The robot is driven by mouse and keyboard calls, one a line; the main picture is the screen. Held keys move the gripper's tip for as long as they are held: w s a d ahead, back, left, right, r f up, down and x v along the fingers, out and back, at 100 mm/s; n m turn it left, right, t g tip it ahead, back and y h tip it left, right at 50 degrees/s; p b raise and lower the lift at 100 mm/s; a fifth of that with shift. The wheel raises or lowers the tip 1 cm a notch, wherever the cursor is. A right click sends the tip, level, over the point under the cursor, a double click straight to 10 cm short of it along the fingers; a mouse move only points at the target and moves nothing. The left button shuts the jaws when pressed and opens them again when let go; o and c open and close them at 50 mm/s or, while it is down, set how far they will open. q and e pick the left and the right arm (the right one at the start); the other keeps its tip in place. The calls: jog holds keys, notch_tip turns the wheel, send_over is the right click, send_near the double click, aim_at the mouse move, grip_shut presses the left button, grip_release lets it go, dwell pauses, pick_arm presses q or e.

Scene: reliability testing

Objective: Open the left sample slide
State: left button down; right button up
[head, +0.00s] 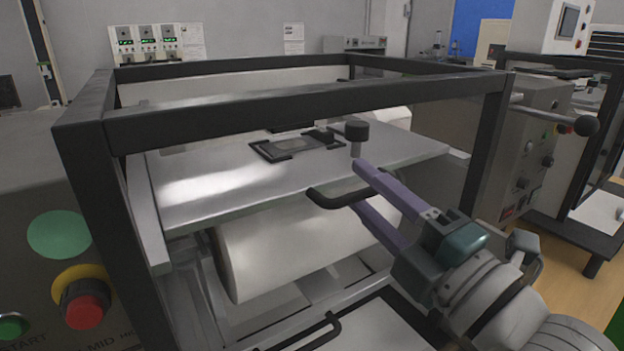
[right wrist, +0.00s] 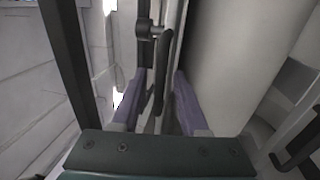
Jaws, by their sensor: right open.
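A flat metal slide plate (head: 215,185) lies inside a dark open frame, with a small dark holder (head: 297,147) on top. A dark bar handle (head: 325,198) sticks out from its front edge and also shows in the right wrist view (right wrist: 164,70). My right gripper (head: 361,188) has purple fingers, open, one above and one below the handle's right part in the head view. In the right wrist view, the handle lies between the fingers (right wrist: 155,95); contact cannot be told. A black knob (head: 356,131) stands just beyond the upper fingertip. My left gripper is out of view.
The dark frame's top front bar (head: 300,105) and right post (head: 485,150) stand close around my right arm. A white roller (head: 270,255) lies below the plate. A panel with red and green buttons (head: 85,303) is at left. Another machine (head: 580,150) stands at right.

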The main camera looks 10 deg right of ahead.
jog(key=shift+w+a, duration=0.1)
jog(key=shift+w, duration=0.15)
grip_shut()
dwell(1.4)
